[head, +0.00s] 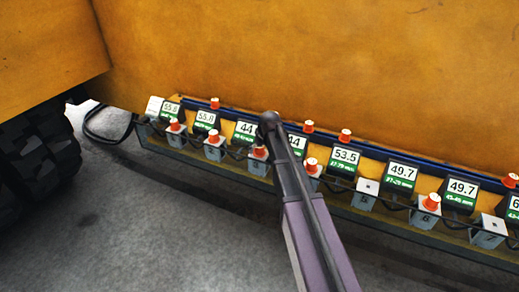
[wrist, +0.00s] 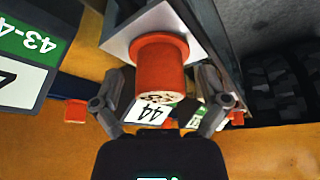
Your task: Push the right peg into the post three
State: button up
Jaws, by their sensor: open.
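In the wrist view a large orange-red peg (wrist: 160,68) with a pale, marked end stands at a white post plate (wrist: 118,40). My gripper (wrist: 162,98) is open, with one finger on each side of this peg; I cannot tell whether they touch it. In the head view, orange pegs stand in several small grey posts, including a left one (head: 213,137), one left of my arm (head: 258,151) and one just right of it (head: 311,165). A post further right (head: 366,190) shows no peg. My arm hides part of the row, and post numbers are too small to read surely.
Loose-looking pegs (head: 345,135) sit along the blue rail behind the posts. Dark display boxes (head: 401,175) with white and green labels stand between. Black cables (head: 105,138) run along the row. An orange wall (head: 330,60) rises close behind; grey floor (head: 130,230) is clear in front.

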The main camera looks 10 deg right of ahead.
jog(key=shift+r, duration=0.15)
notch_tip(320, 180, up, 10)
jog(key=p, duration=0.9)
jog(key=shift+f+p, duration=0.25)
jog(key=shift+p, duration=0.15)
jog(key=shift+f+m, duration=0.1)
jog(key=shift+m, duration=0.3)
jog(key=shift+m+h, duration=0.5)
jog(key=shift+m, duration=0.3)
jog(key=shift+m, duration=0.4)
